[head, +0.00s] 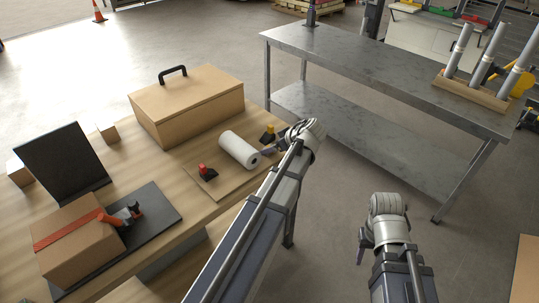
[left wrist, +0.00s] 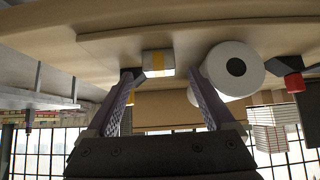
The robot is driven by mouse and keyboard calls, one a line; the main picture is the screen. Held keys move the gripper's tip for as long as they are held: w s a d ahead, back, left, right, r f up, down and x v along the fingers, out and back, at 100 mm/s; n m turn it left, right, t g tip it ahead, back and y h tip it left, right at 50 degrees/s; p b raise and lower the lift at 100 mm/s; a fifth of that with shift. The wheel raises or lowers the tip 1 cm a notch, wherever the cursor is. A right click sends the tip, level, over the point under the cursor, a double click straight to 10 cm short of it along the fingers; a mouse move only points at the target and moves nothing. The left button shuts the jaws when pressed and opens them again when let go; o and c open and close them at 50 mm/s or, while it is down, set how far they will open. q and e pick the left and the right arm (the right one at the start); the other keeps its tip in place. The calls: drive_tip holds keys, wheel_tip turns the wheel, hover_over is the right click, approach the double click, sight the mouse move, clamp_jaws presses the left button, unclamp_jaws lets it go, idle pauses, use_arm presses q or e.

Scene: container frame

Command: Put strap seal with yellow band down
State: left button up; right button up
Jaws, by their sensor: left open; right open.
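The strap seal with yellow band (left wrist: 158,62), a small silver block with a yellow stripe, shows in the left wrist view, which is upside down. It appears to rest on the thin tan board (head: 210,190), near its edge. My left gripper (left wrist: 155,95) is open, with one finger to each side of the seal in that view; I see no finger clamping it. In the head view my left gripper (head: 272,151) is at the table's right edge by the white roll, and the seal cannot be made out. My right gripper (head: 363,246) is open and empty over the floor.
The white roll (head: 239,149), a red-knobbed item (head: 207,172) and a yellow-knobbed item (head: 268,135) are close to my left gripper. A lidded box (head: 190,110), a strapped carton (head: 75,250) and a dark panel (head: 62,165) fill the table. A metal bench (head: 380,75) stands behind.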

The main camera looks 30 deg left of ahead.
use_arm(q)
drive_tip(key=shift+b+x, duration=0.3)
drive_tip(key=shift+x, duration=0.6)
use_arm(e)
drive_tip(key=shift+f, duration=0.6)
use_arm(q)
clamp_jaws()
drive_tip(key=shift+r, duration=0.1)
wheel_tip(320, 180, up, 10)
drive_tip(key=p, duration=1)
use_arm(e)
wheel_tip(320, 180, up, 10)
